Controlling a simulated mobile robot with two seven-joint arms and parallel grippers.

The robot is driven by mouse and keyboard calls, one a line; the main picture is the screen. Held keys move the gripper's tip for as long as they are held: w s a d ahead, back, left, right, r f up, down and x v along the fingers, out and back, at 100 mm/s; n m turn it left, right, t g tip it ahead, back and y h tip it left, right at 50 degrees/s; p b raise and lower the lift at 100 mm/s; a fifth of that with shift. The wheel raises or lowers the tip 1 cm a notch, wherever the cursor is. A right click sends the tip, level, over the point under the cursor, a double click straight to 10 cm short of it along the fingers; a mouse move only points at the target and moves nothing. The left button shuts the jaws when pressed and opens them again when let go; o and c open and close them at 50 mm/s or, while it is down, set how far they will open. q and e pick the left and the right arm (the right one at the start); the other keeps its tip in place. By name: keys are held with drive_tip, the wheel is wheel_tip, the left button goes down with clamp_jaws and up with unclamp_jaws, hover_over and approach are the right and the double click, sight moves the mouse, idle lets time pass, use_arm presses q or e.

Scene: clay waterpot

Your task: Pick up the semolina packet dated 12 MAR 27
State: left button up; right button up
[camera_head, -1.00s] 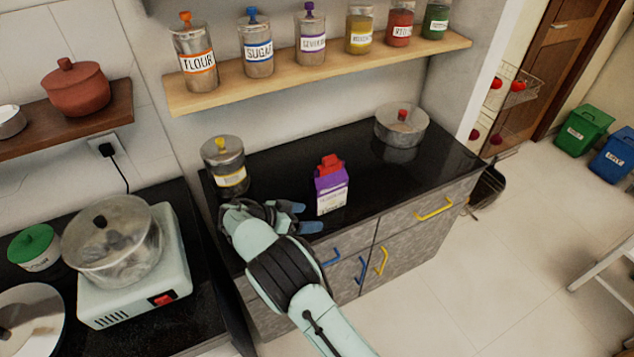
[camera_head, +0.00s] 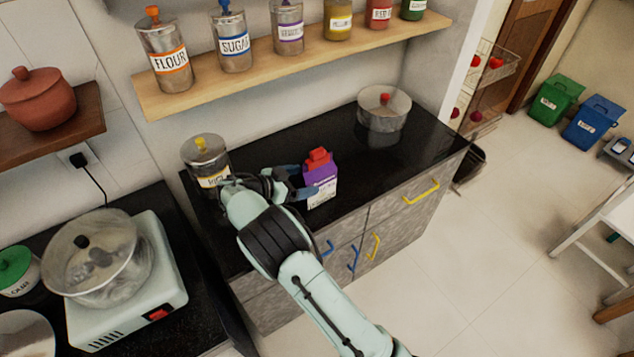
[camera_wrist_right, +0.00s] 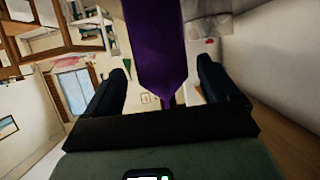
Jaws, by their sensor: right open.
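A purple and white carton-shaped packet (camera_head: 320,180) with a red cap stands upright on the black counter; its printed date is too small to read. My right gripper (camera_head: 305,184) is at the packet's left side in the head view, with its blue fingers open. In the right wrist view the purple packet (camera_wrist_right: 157,50) shows between the two open dark fingers of the right gripper (camera_wrist_right: 165,85), and I cannot tell whether either finger touches it. My left gripper is not in view.
A metal canister with a yellow knob (camera_head: 206,160) stands close behind my right gripper. A metal pot (camera_head: 384,112) stands at the counter's far right. A wooden shelf (camera_head: 290,62) of labelled jars hangs above. The counter between packet and pot is clear.

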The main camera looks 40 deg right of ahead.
sight(313, 177)
drive_tip(key=x, duration=0.1)
drive_tip(key=p+x, duration=0.1)
drive_tip(key=x, duration=0.3)
drive_tip(key=shift+w+f, duration=0.2)
drive_tip(key=shift+w, duration=0.1)
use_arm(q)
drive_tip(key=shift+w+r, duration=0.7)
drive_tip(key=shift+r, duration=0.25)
use_arm(e)
drive_tip(key=shift+s+a, duration=0.1)
drive_tip(key=shift+s, duration=0.05)
drive_tip(key=c, duration=1.3)
drive_tip(key=shift+r, duration=0.1)
drive_tip(key=shift+c, duration=0.6)
drive_tip(key=shift+r, duration=0.1)
